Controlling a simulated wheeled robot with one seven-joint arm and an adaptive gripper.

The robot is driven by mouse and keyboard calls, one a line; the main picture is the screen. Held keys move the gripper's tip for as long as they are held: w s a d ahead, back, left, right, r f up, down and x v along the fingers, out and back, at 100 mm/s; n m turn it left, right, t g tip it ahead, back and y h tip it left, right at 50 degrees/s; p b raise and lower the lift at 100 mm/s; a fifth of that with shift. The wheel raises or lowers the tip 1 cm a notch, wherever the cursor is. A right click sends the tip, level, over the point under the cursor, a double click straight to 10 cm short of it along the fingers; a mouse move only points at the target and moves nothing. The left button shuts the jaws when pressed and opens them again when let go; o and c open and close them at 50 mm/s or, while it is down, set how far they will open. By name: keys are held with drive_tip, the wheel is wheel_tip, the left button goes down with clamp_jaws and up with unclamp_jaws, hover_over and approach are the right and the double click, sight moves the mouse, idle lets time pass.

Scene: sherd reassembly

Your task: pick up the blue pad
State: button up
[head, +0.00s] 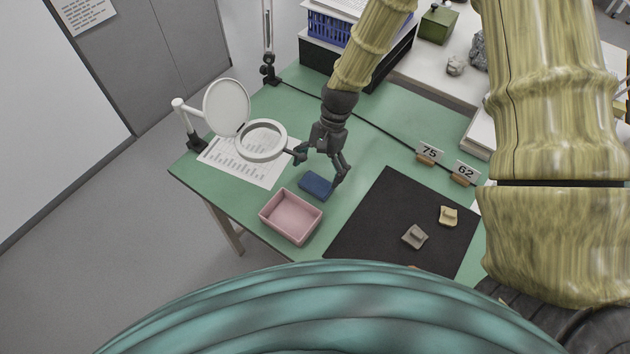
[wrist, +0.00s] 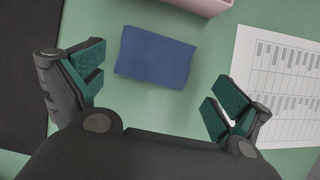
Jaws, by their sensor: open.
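The blue pad (head: 316,186) is a small flat rectangle lying on the green table, just behind the pink tray in the head view. In the wrist view the blue pad (wrist: 155,57) lies ahead of the gripper, slightly skewed, fully visible. My gripper (head: 318,166) is above the table close to the pad. In the wrist view my gripper (wrist: 158,92) is open and empty, its two teal-padded fingers wide apart, with the pad between and beyond them. The fingers do not appear to touch it.
A pink tray (head: 266,222) stands beside the pad. A black mat (head: 375,245) holds two sherds (head: 414,236) (head: 448,215). A magnifier lamp (head: 262,141) overhangs a printed sheet (head: 236,172) at left. Number cards (head: 430,152) (head: 465,171) stand at the right.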

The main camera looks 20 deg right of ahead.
sight(316, 186)
drive_tip(key=shift+s+a+f, duration=0.2)
drive_tip(key=shift+s+f, duration=0.05)
drive_tip(key=shift+s, duration=0.3)
drive_tip(key=shift+s+a+f, duration=0.2)
drive_tip(key=shift+s+f, duration=0.05)
drive_tip(key=shift+s, duration=0.55)
drive_tip(key=shift+w+f, duration=0.5)
drive_tip(key=shift+w, duration=0.15)
drive_tip(key=shift+s+r, duration=0.25)
drive_tip(key=shift+s, duration=0.05)
drive_tip(key=c, duration=0.6)
drive_tip(key=shift+w+f, duration=0.1)
drive_tip(key=c, duration=0.4)
